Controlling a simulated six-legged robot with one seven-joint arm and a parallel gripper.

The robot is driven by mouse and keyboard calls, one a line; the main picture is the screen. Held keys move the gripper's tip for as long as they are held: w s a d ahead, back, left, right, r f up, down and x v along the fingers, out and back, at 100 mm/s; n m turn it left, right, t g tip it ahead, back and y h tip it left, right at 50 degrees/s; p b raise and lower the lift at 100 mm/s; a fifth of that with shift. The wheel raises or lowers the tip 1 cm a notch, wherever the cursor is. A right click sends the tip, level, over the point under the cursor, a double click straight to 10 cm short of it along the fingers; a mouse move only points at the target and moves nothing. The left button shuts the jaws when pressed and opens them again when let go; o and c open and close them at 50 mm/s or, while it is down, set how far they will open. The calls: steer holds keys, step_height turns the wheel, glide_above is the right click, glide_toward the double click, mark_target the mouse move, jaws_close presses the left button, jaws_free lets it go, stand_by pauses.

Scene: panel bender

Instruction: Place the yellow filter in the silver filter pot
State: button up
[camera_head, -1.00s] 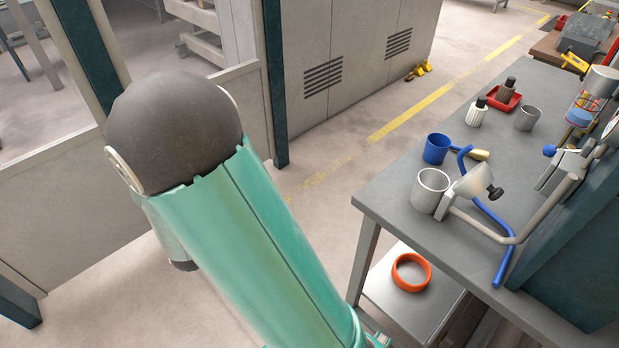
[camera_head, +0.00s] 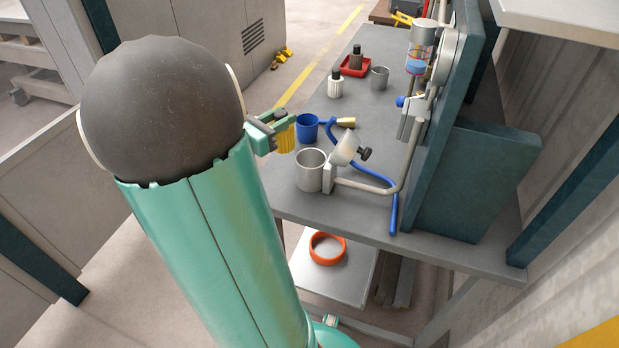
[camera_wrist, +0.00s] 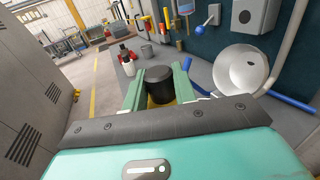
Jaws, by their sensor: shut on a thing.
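The yellow filter (camera_head: 285,139) is held in my gripper (camera_head: 277,127), left of the blue pot and above the table's left edge. In the wrist view my gripper (camera_wrist: 159,82) has its green fingers closed on either side of the filter's dark cap (camera_wrist: 158,77). A little of its yellow body (camera_wrist: 161,101) shows below the cap. The silver filter pot (camera_head: 311,171) stands open-topped on the table's near end, below and right of the held filter and apart from it.
A blue pot (camera_head: 307,128) stands behind the silver one. A tilted whitish part (camera_head: 345,150) and a bent pipe (camera_head: 367,188) lie right of it. Farther back are a white filter (camera_head: 335,84), a red tray (camera_head: 355,67) and a grey pot (camera_head: 379,78). A teal panel (camera_head: 452,95) bounds the right.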

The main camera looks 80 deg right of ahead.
steer(key=s+m+g+y, duration=0.2)
steer(key=s+g, duration=0.1)
steer(key=s, duration=0.4)
steer(key=shift+d+f, duration=0.15)
steer(key=shift+f, duration=2.2)
steer(key=shift+d+f, duration=0.15)
steer(key=shift+f, duration=2.15)
steer(key=shift+f, duration=0.15)
steer(key=o, duration=1)
steer(key=shift+s, duration=0.1)
